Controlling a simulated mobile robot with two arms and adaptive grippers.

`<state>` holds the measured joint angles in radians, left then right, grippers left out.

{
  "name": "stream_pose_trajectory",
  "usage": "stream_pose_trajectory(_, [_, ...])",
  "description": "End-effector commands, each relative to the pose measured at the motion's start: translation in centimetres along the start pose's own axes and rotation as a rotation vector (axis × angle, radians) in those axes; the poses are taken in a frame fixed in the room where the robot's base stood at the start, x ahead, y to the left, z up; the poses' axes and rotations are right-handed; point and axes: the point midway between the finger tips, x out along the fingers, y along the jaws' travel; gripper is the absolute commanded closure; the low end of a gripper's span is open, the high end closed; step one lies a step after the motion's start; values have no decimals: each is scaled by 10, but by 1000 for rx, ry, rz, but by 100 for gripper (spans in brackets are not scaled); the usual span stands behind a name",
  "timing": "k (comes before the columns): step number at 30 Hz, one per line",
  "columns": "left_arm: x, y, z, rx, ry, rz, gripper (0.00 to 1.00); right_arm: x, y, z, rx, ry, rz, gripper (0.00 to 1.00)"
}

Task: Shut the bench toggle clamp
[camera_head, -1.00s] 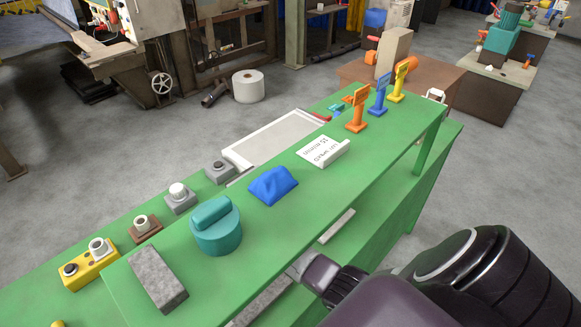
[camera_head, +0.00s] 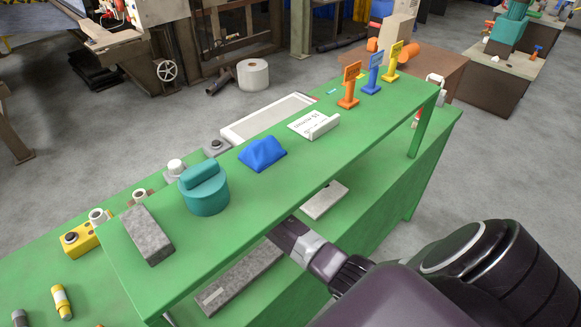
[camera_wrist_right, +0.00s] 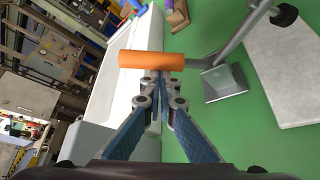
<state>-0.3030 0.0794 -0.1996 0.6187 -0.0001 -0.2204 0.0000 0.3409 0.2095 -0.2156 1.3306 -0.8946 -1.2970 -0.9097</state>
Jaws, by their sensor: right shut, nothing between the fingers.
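The toggle clamp shows in the right wrist view, with an orange handle (camera_wrist_right: 138,60), a grey metal lever (camera_wrist_right: 240,38) and a square metal base plate (camera_wrist_right: 223,82) on the green surface. The handle lies crosswise just beyond my right gripper (camera_wrist_right: 158,80), whose fingers are shut with nothing between them. The fingertips are very close to the handle; I cannot tell if they touch it. In the head view my right arm reaches under the green upper shelf (camera_head: 330,150), which hides the fingertips and the clamp. My left gripper is not in view.
On the upper shelf stand a teal lidded pot (camera_head: 205,190), a grey block (camera_head: 148,235), a blue wedge (camera_head: 262,153) and several small signs. A pale flat slab (camera_wrist_right: 285,65) lies right of the clamp. A white panel (camera_wrist_right: 128,85) is left of the gripper.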

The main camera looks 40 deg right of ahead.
Motion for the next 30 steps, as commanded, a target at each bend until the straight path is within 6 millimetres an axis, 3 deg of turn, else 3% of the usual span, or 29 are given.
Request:
stream_pose_trajectory(5, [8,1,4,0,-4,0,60,-5,-2,10,145,-2,86,100])
stream_pose_trajectory(15, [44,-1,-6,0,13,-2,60,-14,-7,24,403,-2,237,100])
stream_pose_trajectory(24, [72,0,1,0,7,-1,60,-20,-10,35,552,-2,324,100])
stream_pose_trajectory(30, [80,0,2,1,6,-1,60,-23,-9,39,599,-2,353,100])
